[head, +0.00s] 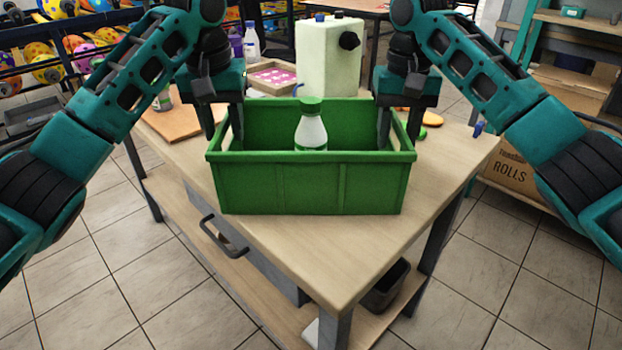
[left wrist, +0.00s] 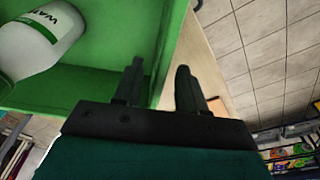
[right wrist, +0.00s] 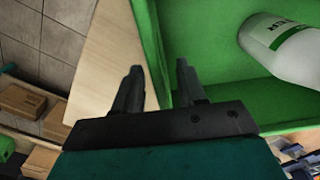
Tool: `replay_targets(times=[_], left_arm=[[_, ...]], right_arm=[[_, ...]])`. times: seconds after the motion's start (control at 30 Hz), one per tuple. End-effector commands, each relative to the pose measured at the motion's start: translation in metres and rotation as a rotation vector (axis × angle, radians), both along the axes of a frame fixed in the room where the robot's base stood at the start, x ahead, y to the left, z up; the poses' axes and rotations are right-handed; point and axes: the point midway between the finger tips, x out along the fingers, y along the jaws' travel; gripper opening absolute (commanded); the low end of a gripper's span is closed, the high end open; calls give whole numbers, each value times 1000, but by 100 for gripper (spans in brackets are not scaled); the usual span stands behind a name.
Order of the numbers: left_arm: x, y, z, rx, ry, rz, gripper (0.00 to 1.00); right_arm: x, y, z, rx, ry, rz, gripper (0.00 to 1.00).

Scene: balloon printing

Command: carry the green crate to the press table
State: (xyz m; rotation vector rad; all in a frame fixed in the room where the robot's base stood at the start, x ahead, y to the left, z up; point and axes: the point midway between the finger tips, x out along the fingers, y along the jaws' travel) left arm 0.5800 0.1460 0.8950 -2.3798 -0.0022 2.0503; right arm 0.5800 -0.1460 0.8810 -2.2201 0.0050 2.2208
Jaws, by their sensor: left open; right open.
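The green crate (head: 312,185) stands upright on a wooden-topped table (head: 330,255), near its front corner. A white bottle with a green cap (head: 311,130) stands inside it. My left gripper (head: 223,128) is open at the crate's left end wall; in the left wrist view its fingers (left wrist: 158,88) straddle that wall, one inside and one outside. My right gripper (head: 398,128) is open at the right end wall, with its fingers (right wrist: 158,85) likewise on either side of it. I cannot tell which table is the press table.
A white machine with a black knob (head: 330,60) stands behind the crate, beside a tray of pink items (head: 272,77). A brown board (head: 175,122) lies to the left. Colourful balloons fill a rack (head: 50,75) at the far left. A cardboard box (head: 508,172) sits on right-hand shelving. Tiled floor is clear on both sides.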

Motion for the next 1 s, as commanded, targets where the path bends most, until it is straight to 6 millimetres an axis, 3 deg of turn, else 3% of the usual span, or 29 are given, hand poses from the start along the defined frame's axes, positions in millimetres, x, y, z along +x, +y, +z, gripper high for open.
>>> replay_targets(times=[0.27, 0.7, 1.0], left_arm=[[-2, 0, 24, 1, -6, -1, 41], [-15, 0, 102, 2, -4, 1, 41], [-18, 0, 119, 1, 0, 1, 41]], right_arm=[[0, 1, 0, 1, 0, 2, 41], [0, 1, 0, 1, 0, 2, 41], [0, 1, 5, 0, -2, 2, 41]])
